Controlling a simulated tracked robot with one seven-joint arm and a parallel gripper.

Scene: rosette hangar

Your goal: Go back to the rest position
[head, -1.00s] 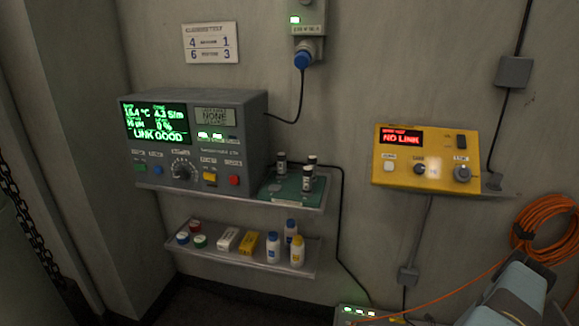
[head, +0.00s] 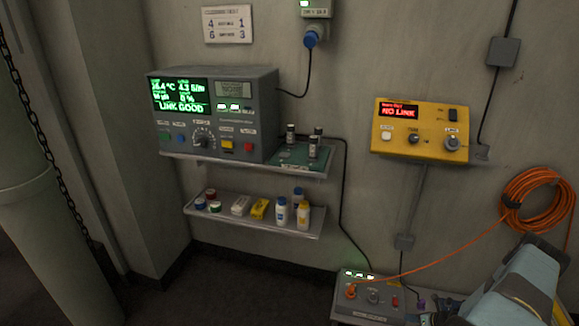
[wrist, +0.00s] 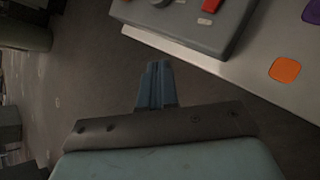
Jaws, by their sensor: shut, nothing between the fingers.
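My gripper (wrist: 156,85) shows in the wrist view with its blue fingers closed together and nothing between them. It hangs over the dark floor, apart from the grey control box (wrist: 195,22) at the top of that view. In the head view part of my arm shows at the bottom right, and the fingers are not visible there. The grey box (head: 366,300) also shows in the head view, low on the wall, with an orange plug, a knob and a red switch on it.
A grey meter (head: 215,118) reading LINK GOOD stands on the upper shelf beside several vials. A lower shelf (head: 258,228) holds bottles and small boxes. A yellow box (head: 420,131) reads NO LINK. An orange cable coil (head: 535,200) hangs at right.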

